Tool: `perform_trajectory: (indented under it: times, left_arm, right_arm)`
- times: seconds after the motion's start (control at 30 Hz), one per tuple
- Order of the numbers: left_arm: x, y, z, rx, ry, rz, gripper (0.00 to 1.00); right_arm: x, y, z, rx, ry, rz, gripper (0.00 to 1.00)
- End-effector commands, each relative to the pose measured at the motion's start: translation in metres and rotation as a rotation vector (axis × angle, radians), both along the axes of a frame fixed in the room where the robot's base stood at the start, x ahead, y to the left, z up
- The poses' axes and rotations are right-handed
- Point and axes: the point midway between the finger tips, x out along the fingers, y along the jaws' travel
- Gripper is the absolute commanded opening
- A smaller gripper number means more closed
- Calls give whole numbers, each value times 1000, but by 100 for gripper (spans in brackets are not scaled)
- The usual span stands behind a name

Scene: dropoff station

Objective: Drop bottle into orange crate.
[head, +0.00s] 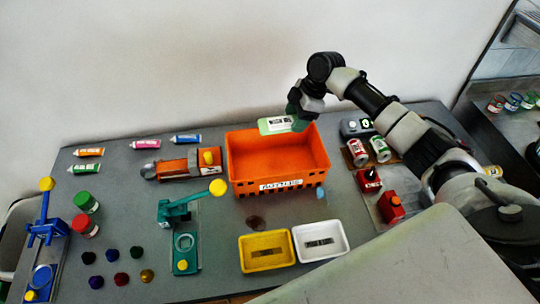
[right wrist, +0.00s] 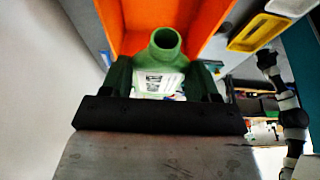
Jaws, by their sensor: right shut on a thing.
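The bottle (head: 276,125) is green with a white label. My right gripper (head: 300,112) is shut on it and holds it tilted over the back part of the orange crate (head: 279,188). In the right wrist view the bottle (right wrist: 165,52) is between the fingers of my right gripper (right wrist: 164,80), with its round green mouth toward the crate (right wrist: 205,18). The crate stands on the grey table, and the part of its inside that shows looks empty. My left gripper cannot be made out in either view.
A yellow tray (head: 267,265) and a white tray (head: 332,253) stand in front of the crate. A teal press (head: 185,225) and an orange device (head: 178,168) are to its left. Several cans, including a red one (head: 356,152), stand right. Small tubes lie at the back left.

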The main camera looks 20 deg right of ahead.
Motion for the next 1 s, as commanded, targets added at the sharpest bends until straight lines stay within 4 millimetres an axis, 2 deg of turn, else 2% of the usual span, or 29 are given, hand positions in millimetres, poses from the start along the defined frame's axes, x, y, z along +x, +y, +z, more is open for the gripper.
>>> perform_trajectory:
  times: [0.5,0.83,0.87,1.0]
  left_arm:
    - [1,0,-56,0,-2,0,0]
    - [1,-1,-57,0,-2,0,0]
    - [1,-1,-57,0,-2,0,0]
    - [1,-1,-57,0,-2,0,0]
  right_arm:
    - [0,0,-56,-1,-1,0,47]
    - [0,0,-57,-1,-1,0,47]
    - [0,0,-57,-1,-1,0,64]
    - [0,0,-57,-1,-1,0,85]
